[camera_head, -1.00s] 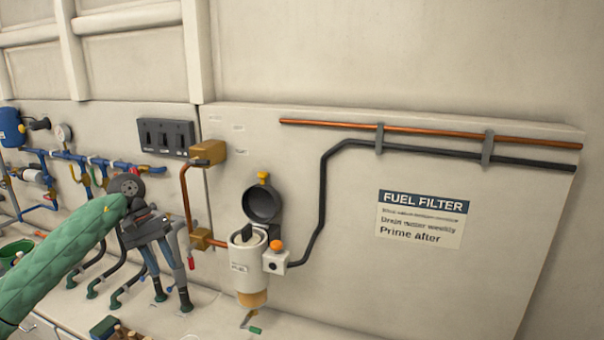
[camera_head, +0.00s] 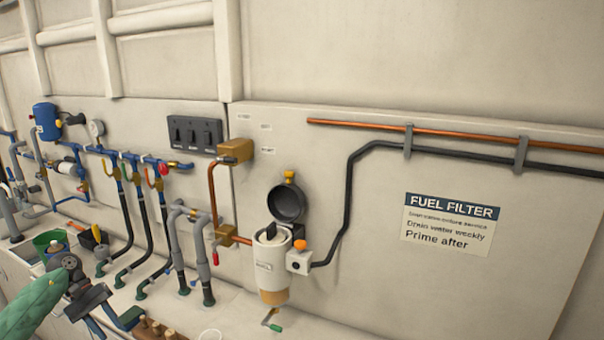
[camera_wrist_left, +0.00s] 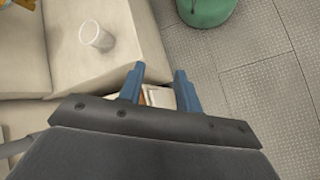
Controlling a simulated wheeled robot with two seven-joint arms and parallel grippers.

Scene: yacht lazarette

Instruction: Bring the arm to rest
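My left arm, in a green quilted sleeve, comes in at the lower left of the head view. My left gripper (camera_head: 108,329) hangs low there, in front of the bench, with its blue fingers pointing down. In the left wrist view the two blue fingers (camera_wrist_left: 159,72) stand apart with a clear gap and nothing between them. My right gripper is in neither view.
A fuel filter (camera_head: 272,262) and several pipes (camera_head: 175,240) stand along the wall. The wrist view shows a clear cup (camera_wrist_left: 97,37), a green container (camera_wrist_left: 205,10) and open grey floor (camera_wrist_left: 250,75).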

